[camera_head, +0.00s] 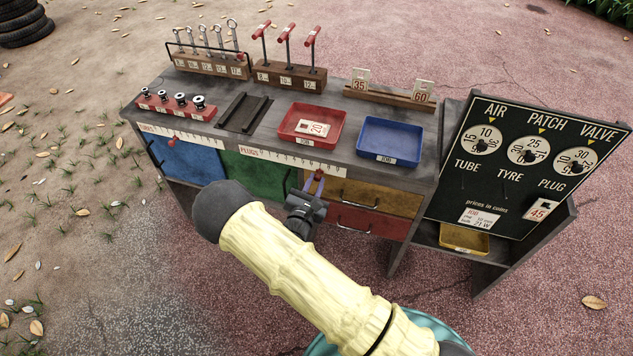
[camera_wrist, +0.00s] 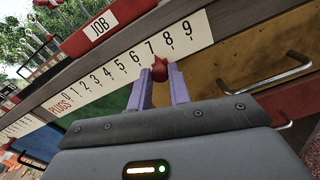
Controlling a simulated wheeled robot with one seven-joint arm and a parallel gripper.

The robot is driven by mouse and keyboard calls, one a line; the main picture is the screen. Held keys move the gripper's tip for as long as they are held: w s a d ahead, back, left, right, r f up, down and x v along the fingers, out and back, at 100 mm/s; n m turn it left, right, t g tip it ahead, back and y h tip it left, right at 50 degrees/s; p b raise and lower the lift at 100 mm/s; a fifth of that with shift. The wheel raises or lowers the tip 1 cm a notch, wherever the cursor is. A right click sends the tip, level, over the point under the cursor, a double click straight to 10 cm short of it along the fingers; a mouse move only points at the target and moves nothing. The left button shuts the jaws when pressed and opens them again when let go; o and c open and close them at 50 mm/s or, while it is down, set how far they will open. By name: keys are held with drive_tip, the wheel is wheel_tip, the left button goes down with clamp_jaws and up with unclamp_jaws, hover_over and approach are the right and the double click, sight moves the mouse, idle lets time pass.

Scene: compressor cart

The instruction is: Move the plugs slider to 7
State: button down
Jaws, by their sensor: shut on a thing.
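The plugs scale (camera_head: 290,162) is a white strip numbered 0 to 9 along the cart's front edge; it also shows in the wrist view (camera_wrist: 105,84). The red plugs slider knob (camera_wrist: 159,68) sits just below the 7. My gripper (camera_head: 314,183) reaches the scale's right part. In the wrist view my gripper's two purple fingers (camera_wrist: 162,80) are on either side of the knob and shut on it. The slider's lower part is hidden between the fingers.
A second scale with its own red knob (camera_head: 172,141) lies to the left. Below are blue, green, yellow and red panels, with a drawer handle (camera_wrist: 285,70) close to the right finger. Red (camera_head: 286,128) and blue (camera_head: 364,143) trays stand above. A price board (camera_head: 525,165) leans at right.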

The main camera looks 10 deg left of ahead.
drive_tip(key=c, duration=1.3)
unclamp_jaws()
drive_tip(key=shift+s, duration=0.1)
drive_tip(key=s+a+p, duration=0.1)
drive_tip(key=s+a, duration=0.2)
drive_tip(key=s, duration=1.4)
drive_tip(key=shift+a, duration=0.15)
